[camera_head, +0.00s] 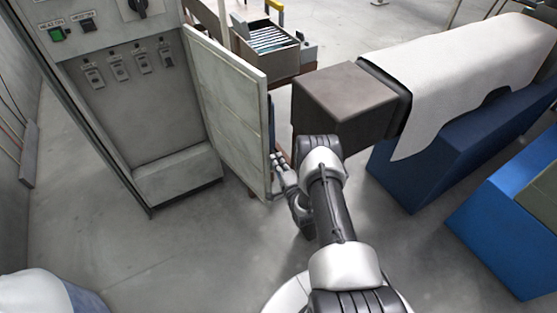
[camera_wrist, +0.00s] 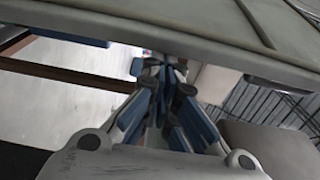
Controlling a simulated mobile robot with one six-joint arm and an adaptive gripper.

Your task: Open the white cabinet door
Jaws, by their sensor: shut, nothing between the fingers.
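The white cabinet door (camera_head: 228,100) stands swung open from the right side of the grey cabinet (camera_head: 120,110) in the head view. The cabinet's front is exposed. My gripper (camera_head: 276,162) is low beside the door's free edge, on its right. In the wrist view the door's pale panel (camera_wrist: 210,28) crosses the top. The shut, empty fingers (camera_wrist: 160,68) point at the panel's lower edge, very near or touching; I cannot tell which. The door's far face is hidden in the head view.
A brown box-shaped machine end (camera_head: 345,100) stands close right of my arm, with a white cloth (camera_head: 460,70) and blue bases (camera_head: 430,165) beyond. A crate (camera_head: 270,50) sits behind the door. Grey floor is clear in front of the cabinet.

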